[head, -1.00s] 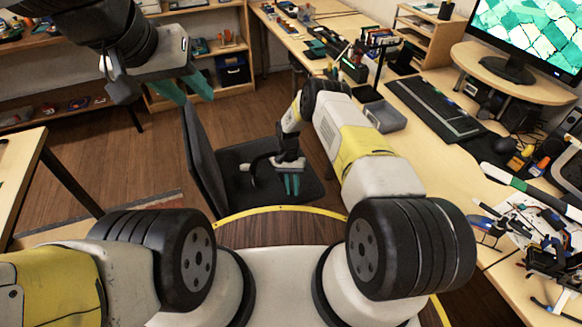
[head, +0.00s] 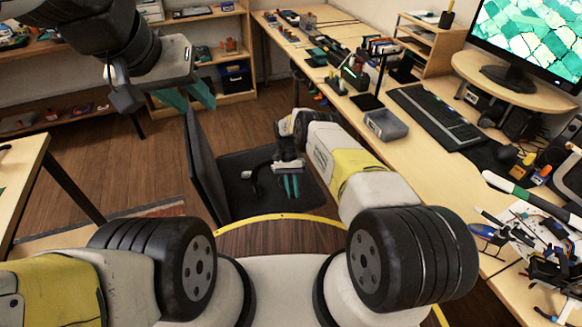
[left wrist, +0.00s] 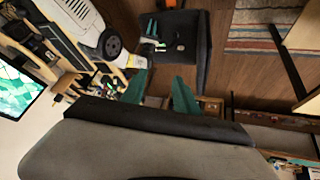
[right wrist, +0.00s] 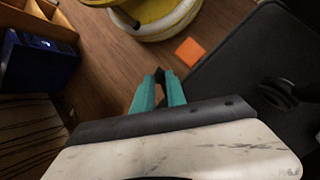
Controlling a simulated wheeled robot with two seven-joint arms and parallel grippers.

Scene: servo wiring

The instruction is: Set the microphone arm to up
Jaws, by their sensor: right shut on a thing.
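A dark piece with a round black cup lies on the seat of the black chair (head: 262,208). It looks like a headset (head: 247,174), and its cup also shows in the right wrist view (right wrist: 280,94). I cannot make out its microphone arm for certain. My right gripper (head: 291,192) is low over the seat, just right of the cup. In the right wrist view its fingers (right wrist: 158,78) are shut on a small dark piece at the tips, too small to identify. My left gripper (head: 197,106) is open and empty above the chair's backrest. Its spread fingers show in the left wrist view (left wrist: 158,90).
The chair's backrest (head: 203,165) stands upright left of the seat. The long desk on the right holds a grey tray (head: 386,125), a keyboard (head: 437,117), a monitor (head: 530,38) and scattered tools. A shelf stands behind. Open wooden floor lies left of the chair.

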